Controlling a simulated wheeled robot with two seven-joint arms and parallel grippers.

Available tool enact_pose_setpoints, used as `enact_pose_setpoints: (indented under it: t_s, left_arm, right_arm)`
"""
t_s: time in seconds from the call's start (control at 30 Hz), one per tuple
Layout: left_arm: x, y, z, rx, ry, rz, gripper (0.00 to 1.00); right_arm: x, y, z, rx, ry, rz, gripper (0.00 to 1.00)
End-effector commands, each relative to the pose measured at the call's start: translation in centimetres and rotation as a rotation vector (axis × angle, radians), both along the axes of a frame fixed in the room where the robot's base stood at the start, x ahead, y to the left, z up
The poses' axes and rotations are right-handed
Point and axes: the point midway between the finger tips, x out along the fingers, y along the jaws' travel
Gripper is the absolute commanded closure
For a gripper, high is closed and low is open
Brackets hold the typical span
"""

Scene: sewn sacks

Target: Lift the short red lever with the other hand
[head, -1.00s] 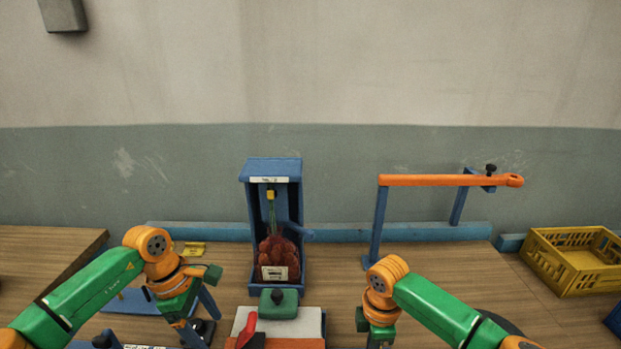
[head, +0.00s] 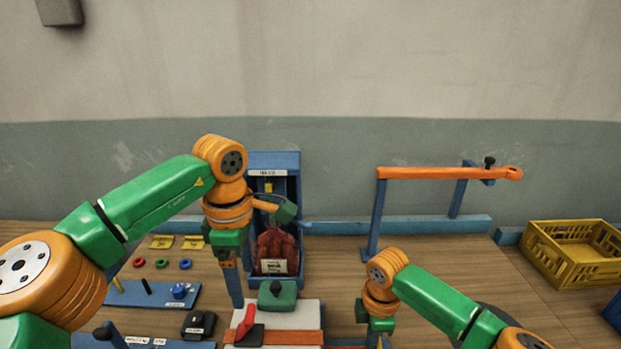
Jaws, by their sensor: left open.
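The short red lever (head: 246,321) stands tilted on a dark base on the white-and-orange block at the bottom middle. My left gripper (head: 236,298) points down just behind and left of the lever, open and empty. Its fingers overlap in this view, and I cannot tell their exact gap to the lever. My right gripper (head: 377,338) is low at the right of the block, and its fingertips are cut off by the lower edge. A green block with a dark knob (head: 277,297) sits at the back of the white-and-orange block.
A blue upright housing (head: 274,160) holds a dark red sack (head: 271,246) behind the block. An orange bar (head: 440,173) on blue posts stands to the right. A yellow crate (head: 570,255) is at far right. Coloured rings and a blue peg board (head: 150,294) lie left.

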Motion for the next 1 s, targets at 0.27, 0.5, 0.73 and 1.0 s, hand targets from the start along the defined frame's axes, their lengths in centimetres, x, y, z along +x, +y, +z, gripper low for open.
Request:
enact_pose_setpoints:
  t_s: [0.27, 0.5, 0.73, 1.0]
  left_arm:
    - [-0.1, 0.0, -4.4, 0.007, 0.004, 0.001, 0.2]
    - [-0.1, 0.0, -8.5, 0.005, 0.002, 0.002, 0.2]
    - [0.0, 0.0, -9.7, 0.005, -0.001, 0.001, 0.2]
    - [0.0, 0.0, -9.7, 0.004, -0.001, 0.001, 0.39]
  right_arm:
    - [0.0, -0.1, -0.1, -0.004, 0.002, -0.002, 1.0]
    - [0.0, -0.1, -0.1, -0.004, 0.002, -0.002, 1.0]
    - [0.0, -0.2, -0.1, -0.005, 0.002, -0.002, 1.0]
    - [-0.1, -0.2, -0.1, -0.004, 0.003, -0.002, 1.0]
